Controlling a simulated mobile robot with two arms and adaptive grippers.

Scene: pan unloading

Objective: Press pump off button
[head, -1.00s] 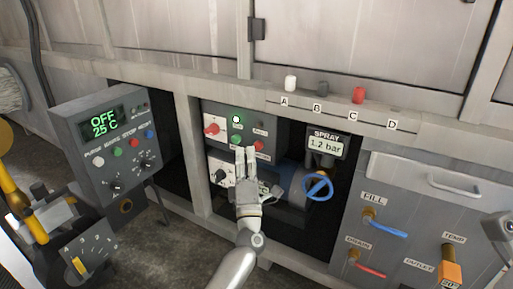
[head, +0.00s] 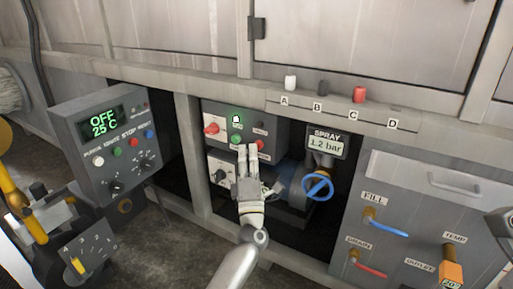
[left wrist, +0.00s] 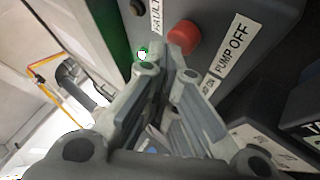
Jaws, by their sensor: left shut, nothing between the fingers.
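The red pump off button (head: 261,145) is on the grey pump panel (head: 217,110) in the recess. It also shows in the left wrist view (left wrist: 184,36), beside a "PUMP OFF" label (left wrist: 232,50). My left gripper (head: 247,150) is shut and empty in front of the panel, with its fingertips just left of and below the red button. In the left wrist view the fingertips (left wrist: 171,52) overlap the button's lower edge; I cannot tell whether they touch it. A lamp (head: 236,118) on the panel glows with a green halo.
A green button (head: 236,139) and a red switch (head: 211,129) sit close by on the panel. A blue valve wheel (head: 317,186) is to the right, below the spray gauge (head: 325,146). A control box (head: 111,140) reading OFF stands left of the recess.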

